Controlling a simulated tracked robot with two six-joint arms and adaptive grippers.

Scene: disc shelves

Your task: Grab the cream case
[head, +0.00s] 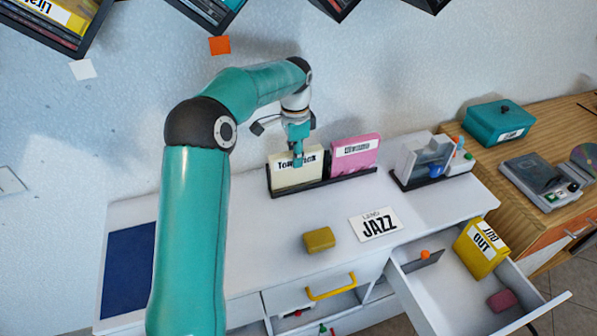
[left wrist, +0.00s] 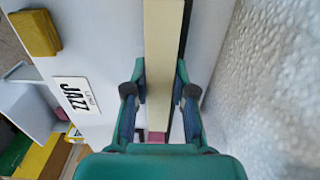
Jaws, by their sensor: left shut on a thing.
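The cream case (head: 292,174) stands upright in a dark rack (head: 345,181) on the white cabinet top, to the left of a pink case (head: 354,153). My left gripper (head: 298,156) reaches down onto the top of the cream case and partly covers its label. In the left wrist view the cream case (left wrist: 163,60) runs between the two fingers of my left gripper (left wrist: 157,85), which is shut on it. A sliver of the pink case (left wrist: 156,138) shows beyond it. My right gripper is not in view.
A JAZZ card (head: 375,225) and a mustard block (head: 319,240) lie on the cabinet top (head: 270,235). A second rack (head: 432,178) stands right. An open drawer (head: 455,300) holds a yellow OUT box (head: 480,248). Dark shelves (head: 90,45) hang above.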

